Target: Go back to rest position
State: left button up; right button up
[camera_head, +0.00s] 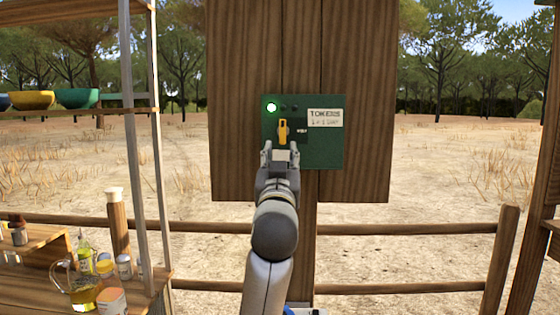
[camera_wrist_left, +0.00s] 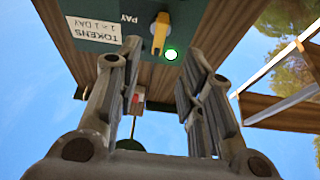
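My left gripper (camera_head: 280,153) is raised in front of a green token box (camera_head: 325,150) on a wooden board. In the left wrist view the left gripper (camera_wrist_left: 163,52) has its two fingers apart with nothing held between them. The box has a yellow lever (camera_head: 283,131), a lit green lamp (camera_head: 271,107) and a white "TOKENS" label (camera_head: 325,118). In the left wrist view the yellow lever (camera_wrist_left: 160,34) and the green lamp (camera_wrist_left: 171,54) lie just beyond the fingertips. The lever looks free of the fingers. My right gripper is in neither view.
A wooden shelf unit with metal posts (camera_head: 143,150) stands at the left, with bowls (camera_head: 77,98) above and a jug (camera_head: 80,290) and bottles below. A wooden rail fence (camera_head: 420,228) runs behind. A wooden post (camera_head: 540,190) stands at the right edge.

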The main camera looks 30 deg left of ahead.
pick_arm(q)
jog(key=shift+s+d+f, duration=0.25)
jog(key=shift+s+d, duration=0.05)
jog(key=shift+s, duration=0.2)
